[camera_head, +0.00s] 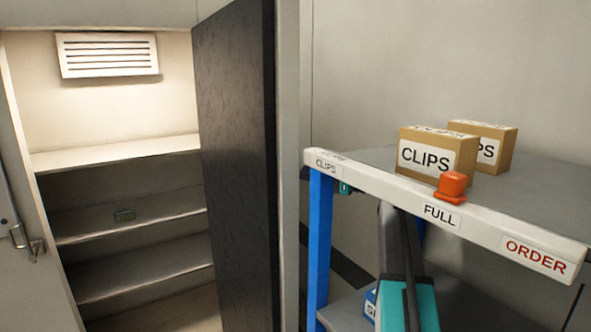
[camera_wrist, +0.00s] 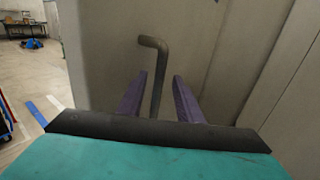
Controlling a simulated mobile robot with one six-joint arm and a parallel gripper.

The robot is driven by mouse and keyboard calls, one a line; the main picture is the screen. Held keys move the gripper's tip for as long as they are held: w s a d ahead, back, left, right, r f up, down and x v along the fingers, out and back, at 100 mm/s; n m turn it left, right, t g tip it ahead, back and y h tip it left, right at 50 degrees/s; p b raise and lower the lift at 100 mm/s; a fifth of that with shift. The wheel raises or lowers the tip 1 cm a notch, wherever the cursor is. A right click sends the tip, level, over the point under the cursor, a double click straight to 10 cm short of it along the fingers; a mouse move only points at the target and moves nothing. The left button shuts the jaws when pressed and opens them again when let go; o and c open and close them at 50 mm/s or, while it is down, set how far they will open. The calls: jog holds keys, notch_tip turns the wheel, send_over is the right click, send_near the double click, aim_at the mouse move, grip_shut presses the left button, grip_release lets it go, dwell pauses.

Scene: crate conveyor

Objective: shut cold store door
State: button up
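The cold store stands open in the head view, with a lit inside and several pale shelves (camera_head: 120,156). A pale panel with a metal handle (camera_head: 20,236) is at its left edge. A dark upright panel (camera_head: 237,165) stands at its right side. In the wrist view, my gripper (camera_wrist: 159,78) is open, its two purple fingers on either side of a grey bent bar handle (camera_wrist: 154,42) on a pale panel. Gaps show between fingers and bar. My gripper's fingers do not show in the head view; I cannot tell which panel carries this bar.
A blue-legged rack (camera_head: 320,240) stands at right, with two cardboard CLIPS boxes (camera_head: 425,150) and an orange object (camera_head: 452,185) on top. Open floor (camera_wrist: 28,80) and a distant table (camera_wrist: 25,28) show in the wrist view.

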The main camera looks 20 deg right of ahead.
jog(key=shift+p+x, duration=0.8)
jog(key=shift+x, duration=1.4)
grip_shut()
